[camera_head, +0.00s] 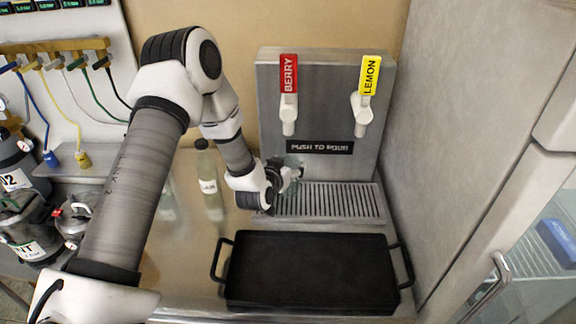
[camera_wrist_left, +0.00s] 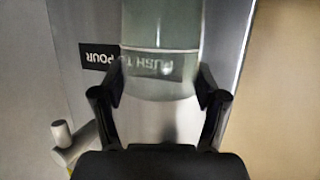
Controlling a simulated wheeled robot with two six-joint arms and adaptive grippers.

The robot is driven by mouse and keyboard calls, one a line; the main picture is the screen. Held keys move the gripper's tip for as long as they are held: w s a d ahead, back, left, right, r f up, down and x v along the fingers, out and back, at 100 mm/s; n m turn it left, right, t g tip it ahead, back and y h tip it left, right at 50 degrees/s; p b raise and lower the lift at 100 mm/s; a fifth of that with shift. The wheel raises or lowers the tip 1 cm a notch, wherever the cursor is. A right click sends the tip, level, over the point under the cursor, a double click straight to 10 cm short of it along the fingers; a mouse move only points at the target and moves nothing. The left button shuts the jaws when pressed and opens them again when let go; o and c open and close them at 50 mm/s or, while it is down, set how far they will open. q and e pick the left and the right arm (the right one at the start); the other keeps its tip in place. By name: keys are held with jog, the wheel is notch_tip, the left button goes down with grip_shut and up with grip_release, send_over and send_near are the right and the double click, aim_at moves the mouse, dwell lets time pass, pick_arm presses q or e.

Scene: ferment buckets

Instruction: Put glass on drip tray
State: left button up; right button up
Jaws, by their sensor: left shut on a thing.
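My left gripper (camera_head: 284,178) is at the left end of the drip tray (camera_head: 335,201), a slotted metal grate at the foot of the dispenser. It is shut on a clear, greenish glass (camera_head: 294,162), largely hidden by the gripper in the head view. In the left wrist view the glass (camera_wrist_left: 160,50) stands between the two black fingers (camera_wrist_left: 160,95), with the dispenser's label behind it. The glass is near and below the BERRY tap (camera_head: 289,100). I cannot tell whether its base touches the grate. My right gripper is not in view.
The LEMON tap (camera_head: 364,95) is at the dispenser's right. A black handled tray (camera_head: 312,272) lies in front of the grate. A labelled bottle (camera_head: 208,185) stands left of the gripper. A grey wall (camera_head: 450,120) bounds the right. The grate's right part is clear.

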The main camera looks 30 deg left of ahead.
pick_arm(q)
jog(key=shift+w+f, duration=0.15)
jog(key=shift+f, duration=0.75)
jog(key=shift+r, duration=0.1)
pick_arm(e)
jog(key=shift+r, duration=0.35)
pick_arm(q)
jog(key=shift+s, duration=0.2)
jog(key=o, duration=1.5)
jog(key=shift+o, duration=1.1)
jog(key=shift+w+f, duration=0.1)
jog(key=shift+f, duration=0.1)
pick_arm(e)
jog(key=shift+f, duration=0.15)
